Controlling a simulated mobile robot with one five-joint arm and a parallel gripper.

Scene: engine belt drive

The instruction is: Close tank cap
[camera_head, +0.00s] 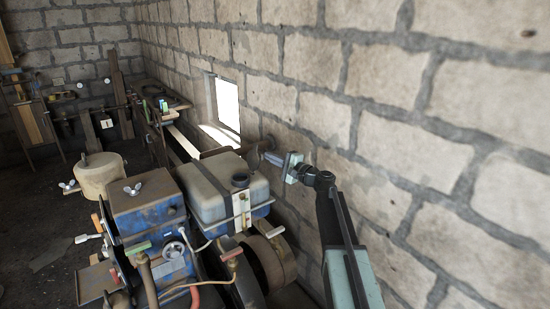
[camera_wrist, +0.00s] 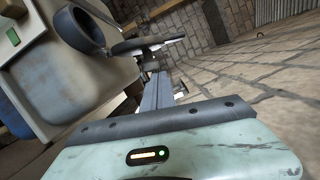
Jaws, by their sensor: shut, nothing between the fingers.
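The pale grey tank (camera_head: 215,197) sits on the engine, with a dark round filler neck (camera_head: 240,180) on its top. The neck also shows as an open ring in the wrist view (camera_wrist: 78,30). The tank cap (camera_head: 254,155) stands open, tilted up behind the neck, and shows as a dark disc seen nearly edge-on in the wrist view (camera_wrist: 138,45). My gripper (camera_head: 270,158) is shut and empty, to the right of the cap by the wall. Its fingers (camera_wrist: 158,85) point towards the cap. I cannot tell whether they touch it.
The stone block wall (camera_head: 400,110) runs close along the right side of my arm. A bright window opening (camera_head: 228,105) is behind the tank. The blue engine box (camera_head: 145,205) and a round canister (camera_head: 97,175) stand to the left. A cluttered bench is at the back.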

